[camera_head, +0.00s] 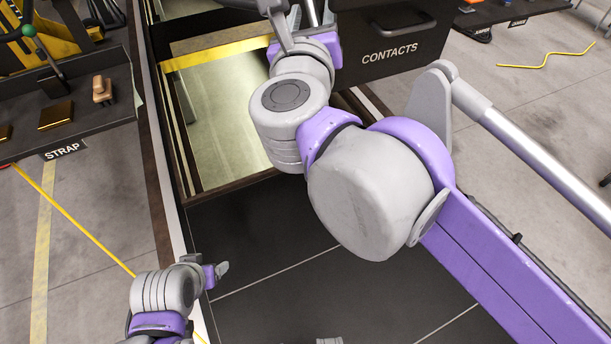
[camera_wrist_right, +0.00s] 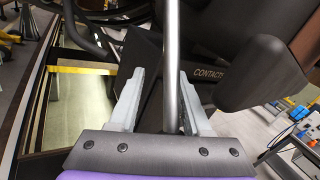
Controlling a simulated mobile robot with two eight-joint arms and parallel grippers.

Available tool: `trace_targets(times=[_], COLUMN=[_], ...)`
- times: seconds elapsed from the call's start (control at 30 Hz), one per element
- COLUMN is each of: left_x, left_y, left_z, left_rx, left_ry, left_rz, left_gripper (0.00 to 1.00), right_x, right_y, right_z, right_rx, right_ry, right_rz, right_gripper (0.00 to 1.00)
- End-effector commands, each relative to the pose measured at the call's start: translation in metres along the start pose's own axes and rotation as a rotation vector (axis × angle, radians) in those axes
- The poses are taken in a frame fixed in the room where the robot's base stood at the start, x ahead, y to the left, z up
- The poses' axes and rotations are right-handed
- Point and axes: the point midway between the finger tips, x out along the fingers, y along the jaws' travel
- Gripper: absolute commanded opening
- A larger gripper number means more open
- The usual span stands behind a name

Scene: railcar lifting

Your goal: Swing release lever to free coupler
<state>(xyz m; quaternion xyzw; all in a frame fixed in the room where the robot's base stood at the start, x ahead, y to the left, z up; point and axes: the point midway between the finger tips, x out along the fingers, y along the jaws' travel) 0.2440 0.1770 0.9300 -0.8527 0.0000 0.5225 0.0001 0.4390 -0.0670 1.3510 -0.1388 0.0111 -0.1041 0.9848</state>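My right gripper (camera_wrist_right: 161,75) is open in the right wrist view, its two pale fingers apart on either side of an upright metal rod (camera_wrist_right: 172,55). The rod stands nearer the right finger, with a gap on the left; I cannot tell whether it touches. It may be the release lever, but its ends and the coupler are not clearly seen. In the head view the right gripper (camera_head: 292,22) is at the top, partly cut off. My left gripper (camera_head: 222,270) is low at the left, away from the rod; its finger opening is unclear.
A dark box labelled CONTACTS (camera_head: 400,28) stands close behind the right gripper. A yellow bar (camera_head: 215,52) crosses the pit at the left. The STRAP table (camera_head: 100,118) holds small parts and a green-knobbed lever (camera_head: 29,31). The dark floor panel (camera_head: 260,240) is clear.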

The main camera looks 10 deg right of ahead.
Motion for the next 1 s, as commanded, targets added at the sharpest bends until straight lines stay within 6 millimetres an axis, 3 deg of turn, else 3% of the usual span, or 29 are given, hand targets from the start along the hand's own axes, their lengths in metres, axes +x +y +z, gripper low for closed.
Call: trace_targets(times=[0.3,0.6,0.67,1.0], left_x=[0.004,0.006,0.006,0.005], left_y=[0.000,0.000,0.000,0.000], left_z=[0.004,0.006,0.006,0.005], left_rx=[0.000,0.000,0.000,0.000], left_ry=[-0.003,-0.005,-0.005,-0.004], left_rz=[0.000,0.000,0.000,0.000], left_gripper=[0.72,0.72,0.72,0.72], right_x=[-0.067,-0.104,-0.110,-0.091], right_y=[0.003,0.001,0.001,0.025], right_z=[-0.002,-0.001,0.000,0.003], right_rx=[0.005,0.002,0.001,-0.291], right_ry=[0.009,0.009,0.008,-0.170], right_rz=[0.011,0.009,0.008,0.105], right_gripper=[0.47,0.47,0.47,0.47])
